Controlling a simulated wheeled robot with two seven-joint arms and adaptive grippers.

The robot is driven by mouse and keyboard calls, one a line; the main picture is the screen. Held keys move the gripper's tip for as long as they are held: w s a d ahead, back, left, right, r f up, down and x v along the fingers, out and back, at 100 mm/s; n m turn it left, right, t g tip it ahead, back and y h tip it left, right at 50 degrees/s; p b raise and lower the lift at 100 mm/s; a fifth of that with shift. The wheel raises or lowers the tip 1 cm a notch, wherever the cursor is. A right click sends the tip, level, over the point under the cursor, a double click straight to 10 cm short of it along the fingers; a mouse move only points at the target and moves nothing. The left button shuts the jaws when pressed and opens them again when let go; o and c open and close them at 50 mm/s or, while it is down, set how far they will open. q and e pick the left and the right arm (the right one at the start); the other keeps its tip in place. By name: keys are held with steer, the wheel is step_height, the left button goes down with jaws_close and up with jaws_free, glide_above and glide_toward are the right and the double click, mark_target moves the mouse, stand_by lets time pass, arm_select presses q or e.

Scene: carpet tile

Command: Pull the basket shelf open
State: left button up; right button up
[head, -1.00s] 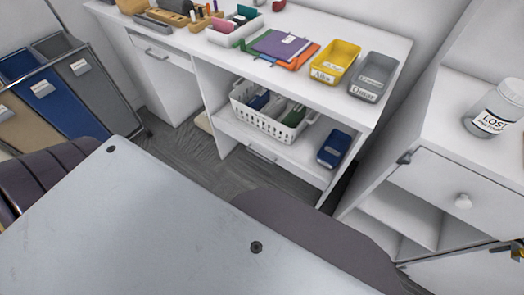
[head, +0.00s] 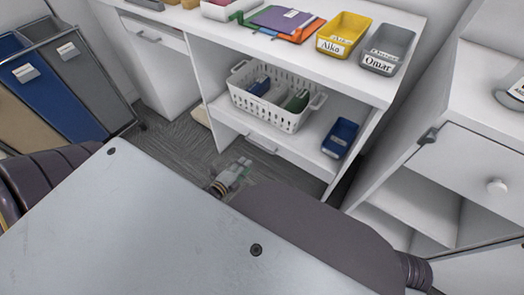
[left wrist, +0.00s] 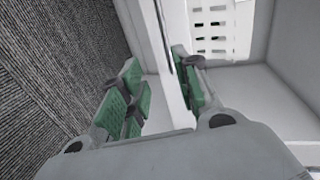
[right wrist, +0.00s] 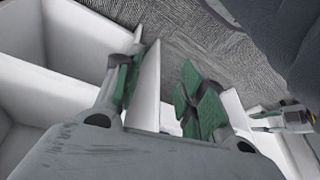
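The white basket shelf (head: 298,143) is the lower board under the white desk, with a metal handle (head: 262,145) on its front edge. It carries a white slotted basket (head: 262,118) and a dark blue bin (head: 340,138). My left gripper (head: 243,163) is just in front of and below the handle. In the left wrist view its green-padded fingers (left wrist: 160,90) are apart, with the white shelf edge showing between them; I cannot tell whether they touch anything. My right gripper (right wrist: 162,88) is open, with a white panel edge showing between its fingers; it is hidden in the head view.
Yellow (head: 343,35) and grey (head: 387,48) labelled bins stand on the desk top (head: 300,52). A white cabinet (head: 460,170) with a round knob is at right. Fabric bins (head: 50,90) stand at left.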

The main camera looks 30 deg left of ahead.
arm_select(q)
steer(key=shift+w+r+m, duration=0.1)
steer(key=shift+r+m, duration=0.3)
steer(key=shift+r, duration=0.05)
arm_select(e)
steer(key=shift+s+r, duration=0.15)
steer(key=shift+r, duration=0.4)
arm_select(q)
steer(key=shift+w, duration=0.1)
arm_select(e)
steer(key=shift+f, duration=0.1)
arm_select(q)
steer(key=b, duration=0.2)
glide_toward(262, 148)
steer(key=shift+f+x, duration=0.3)
steer(key=shift+x, duration=1)
steer(key=b+x, duration=0.2)
steer(key=x, duration=0.5)
steer(key=shift+w+a+b, duration=0.15)
steer(key=shift+w+b, duration=0.15)
steer(key=shift+b, duration=0.05)
steer(key=shift+w, duration=0.15)
arm_select(e)
step_height(262, 148, down, 10)
steer(key=a+t+y, duration=0.1)
steer(key=a, duration=0.1)
steer(key=shift+w+a+t+y, duration=0.35)
steer(key=shift+a+t+y, duration=0.05)
